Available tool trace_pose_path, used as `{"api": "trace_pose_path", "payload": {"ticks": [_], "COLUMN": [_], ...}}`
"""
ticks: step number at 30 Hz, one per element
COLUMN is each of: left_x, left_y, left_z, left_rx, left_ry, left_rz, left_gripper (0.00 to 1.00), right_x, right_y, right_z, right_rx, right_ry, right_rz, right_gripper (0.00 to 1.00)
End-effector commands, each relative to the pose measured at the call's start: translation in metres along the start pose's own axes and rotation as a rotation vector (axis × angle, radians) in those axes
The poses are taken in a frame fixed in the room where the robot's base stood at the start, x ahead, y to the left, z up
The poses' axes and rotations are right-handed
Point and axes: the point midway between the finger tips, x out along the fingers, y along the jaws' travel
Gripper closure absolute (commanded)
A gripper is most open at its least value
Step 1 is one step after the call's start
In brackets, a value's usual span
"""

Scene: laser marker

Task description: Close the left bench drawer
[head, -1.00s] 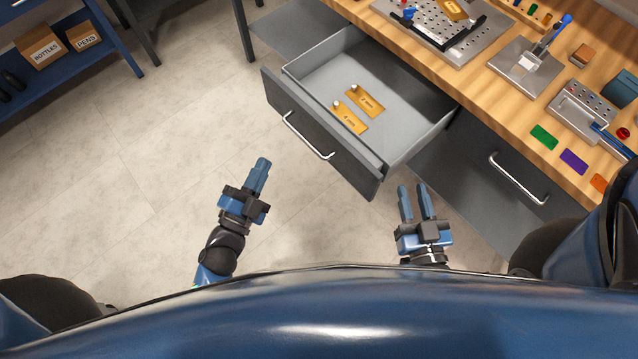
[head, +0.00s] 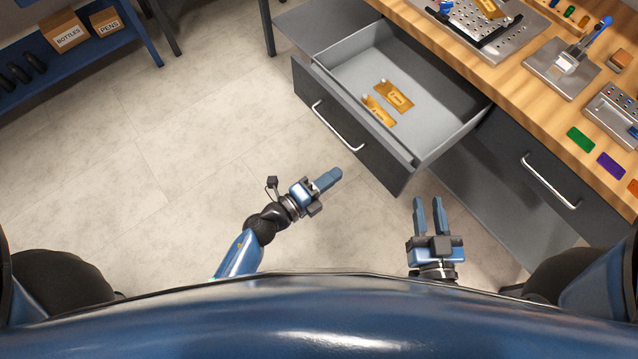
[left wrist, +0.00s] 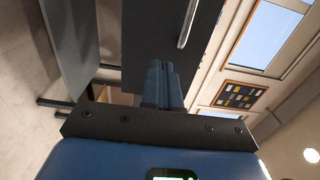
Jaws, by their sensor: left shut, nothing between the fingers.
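The left bench drawer (head: 350,137) is pulled well out of the bench in the head view. Its dark front carries a silver bar handle (head: 337,126), and two brass tags (head: 394,95) lie inside it. My left gripper (head: 334,176) is shut and empty, over the floor in front of the drawer front, apart from it in the head view. In the left wrist view, the shut fingers (left wrist: 163,66) point toward the dark drawer front (left wrist: 155,30), with the handle (left wrist: 187,22) just right of them. My right gripper (head: 428,202) is open and empty, near the drawer's right front corner.
The right bench drawer (head: 530,190) appears shut, with its own handle. The wooden bench top (head: 520,95) holds a perforated plate, tools and coloured tags. A blue shelf (head: 90,60) with labelled boxes stands at the far left. The floor (head: 190,140) between is clear.

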Motion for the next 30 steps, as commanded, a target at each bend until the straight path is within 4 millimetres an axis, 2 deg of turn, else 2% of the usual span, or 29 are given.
{"api": "trace_pose_path", "payload": {"ticks": [1, 6, 12, 19, 30], "left_x": [0.012, 0.042, 0.067, 0.08, 0.081], "left_y": [-0.001, 0.0, 0.0, 0.0, 0.0], "left_z": [-0.001, -0.001, 0.0, 0.0, 0.0], "left_rx": [0.001, -0.001, 0.0, -0.001, -0.001], "left_ry": [0.004, 0.002, 0.0, -0.001, -0.001], "left_rz": [-0.003, -0.002, -0.001, 0.0, 0.0], "left_gripper": [1.0, 1.0, 1.0, 1.0, 1.0], "right_x": [0.0, 0.0, 0.0, 0.0, 0.0], "right_y": [0.0, 0.0, 0.0, 0.0, 0.0], "right_z": [0.001, 0.003, 0.005, 0.006, 0.006], "right_rx": [0.0, 0.0, 0.0, 0.0, 0.0], "right_ry": [0.0, 0.0, 0.0, 0.0, 0.0], "right_rz": [0.0, 0.0, 0.0, 0.0, 0.0], "right_gripper": [0.69, 0.69, 0.69, 0.69, 0.69]}}
